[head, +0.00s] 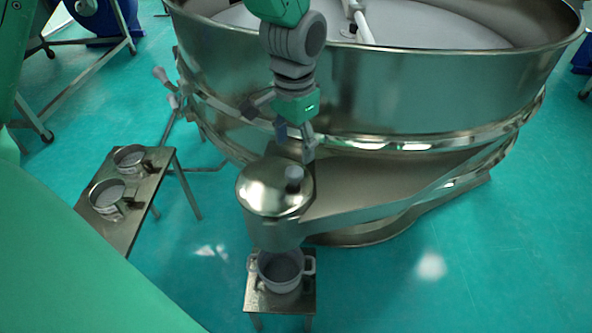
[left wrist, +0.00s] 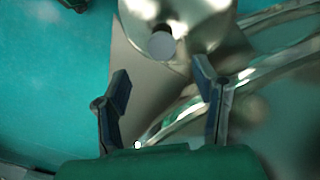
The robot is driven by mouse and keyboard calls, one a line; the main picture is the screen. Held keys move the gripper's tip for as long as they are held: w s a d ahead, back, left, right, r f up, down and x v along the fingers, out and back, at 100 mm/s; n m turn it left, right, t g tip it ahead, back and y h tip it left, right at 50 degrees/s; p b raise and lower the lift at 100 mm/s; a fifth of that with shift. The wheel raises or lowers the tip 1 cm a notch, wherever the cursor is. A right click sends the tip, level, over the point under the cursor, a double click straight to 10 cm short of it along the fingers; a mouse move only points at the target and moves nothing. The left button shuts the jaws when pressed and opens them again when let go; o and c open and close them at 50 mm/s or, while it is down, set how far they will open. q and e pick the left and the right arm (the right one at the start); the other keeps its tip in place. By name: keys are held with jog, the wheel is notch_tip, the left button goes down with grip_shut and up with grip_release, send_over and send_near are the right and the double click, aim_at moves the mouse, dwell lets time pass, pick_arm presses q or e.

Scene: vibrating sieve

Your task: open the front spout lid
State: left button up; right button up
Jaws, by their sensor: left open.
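The front spout lid (head: 262,190) is a round, shiny metal cover lying flat on the end of the spout, with a grey knob (head: 294,174) on top. In the left wrist view the lid (left wrist: 205,22) is at the top, and its knob (left wrist: 162,45) shows as a grey disc. My left gripper (head: 295,143) is above the knob in the head view, with its fingers spread and empty. In the left wrist view the gripper (left wrist: 161,80) has the knob beyond its tips, between the lines of the two fingers. My right gripper is not in view.
The large steel sieve drum (head: 400,95) stands behind the spout (head: 350,200). A two-handled pot (head: 280,272) sits on a small stand below the spout. A metal side table (head: 120,232) at left holds two pots. Floor at right is clear.

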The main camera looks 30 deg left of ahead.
aim_at(295, 171)
pick_arm(q)
notch_tip(295, 171, down, 7)
jog(key=shift+w+r+b, duration=0.1)
jog(key=shift+r+b, duration=0.1)
jog(key=shift+b, duration=0.35)
jog(key=shift+a+f, duration=0.15)
jog(key=shift+f, duration=0.5)
grip_shut()
jog(key=shift+r, duration=0.1)
